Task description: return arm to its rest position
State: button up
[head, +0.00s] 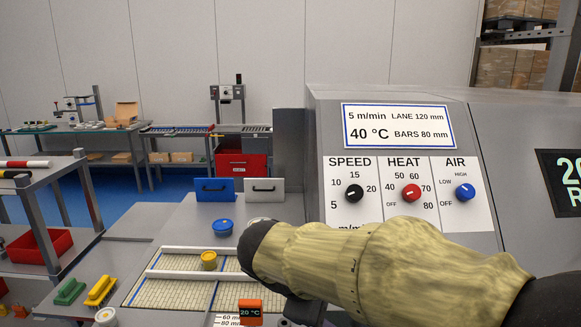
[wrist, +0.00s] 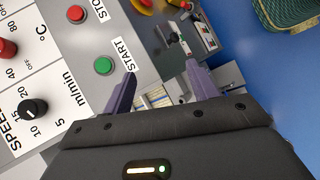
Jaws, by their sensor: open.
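My arm, in a yellowish sleeve, reaches in from the lower right in the head view and crosses in front of the grey control panel (head: 324,192). My gripper (wrist: 162,88) shows in the wrist view with its two purple fingers apart and nothing between them. In that view the panel is at the left, with the green START button (wrist: 104,65) near the left finger; I cannot tell whether they touch. In the head view my gripper is hidden behind the arm or too unclear to make out.
An orange 20 °C block (head: 250,311) is close below the arm. A shelf rack (head: 60,215) stands left.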

jog(key=s+d+f+m+y, duration=0.2)
jog(key=d+f+m+y, duration=0.1)
jog(key=f+m, duration=0.3)
jog(key=s+d+f+m+g+y, duration=0.1)
jog(key=s+d+f+m+y, duration=0.2)
jog(key=f, duration=0.7)
jog(key=d+m, duration=0.2)
jog(key=m, duration=0.1)
jog(key=shift+s+f+m, duration=0.3)
jog(key=shift+s+f, duration=0.05)
jog(key=shift+f, duration=0.05)
jog(key=shift+w, duration=0.15)
jog(key=shift+d, duration=0.15)
